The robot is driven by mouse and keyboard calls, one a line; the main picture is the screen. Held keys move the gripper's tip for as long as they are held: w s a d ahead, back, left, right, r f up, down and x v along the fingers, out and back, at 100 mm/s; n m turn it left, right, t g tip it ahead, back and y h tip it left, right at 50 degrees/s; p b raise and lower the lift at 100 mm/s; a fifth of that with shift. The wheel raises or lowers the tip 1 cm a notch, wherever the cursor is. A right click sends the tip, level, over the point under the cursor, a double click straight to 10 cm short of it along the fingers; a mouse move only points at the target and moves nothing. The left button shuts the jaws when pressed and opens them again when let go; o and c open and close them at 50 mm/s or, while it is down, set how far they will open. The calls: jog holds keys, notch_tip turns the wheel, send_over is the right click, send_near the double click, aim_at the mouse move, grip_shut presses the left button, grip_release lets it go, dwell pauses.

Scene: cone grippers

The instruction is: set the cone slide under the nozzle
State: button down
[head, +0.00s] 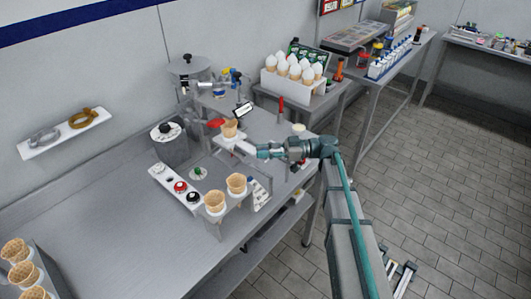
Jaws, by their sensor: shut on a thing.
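The cone slide (226,139) is a small pale piece with a tan wafer cone (229,129) standing upright in it. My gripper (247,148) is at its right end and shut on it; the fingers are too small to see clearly. The arm reaches in from the lower right. The slide is near the middle of the steel worktable. The soft-serve machine (190,72) with its metal cylinder and fittings stands behind and to the left. The nozzle is too small to pick out for certain, so I cannot tell how the cone lines up with it.
Two cones (236,183) stand in a holder at the table's front. A panel with red and black knobs (180,186) lies left of it. More cones (22,262) stand at lower left. Filled white-topped cones (292,68) sit in a white rack behind. The left worktable (110,225) has bare room.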

jog(key=shift+w+a+f+b, duration=0.2)
jog(key=shift+w+a+b, duration=0.8)
jog(key=shift+a+b, duration=0.2)
jog(key=shift+w+r, duration=0.1)
jog(key=shift+r, duration=0.15)
jog(key=c, duration=1)
grip_release()
jog(key=shift+a, duration=0.2)
jog(key=shift+d, duration=0.1)
jog(key=d, duration=0.4)
jog(key=w+d, duration=0.1)
jog(key=d, duration=0.7)
jog(key=shift+w, duration=0.15)
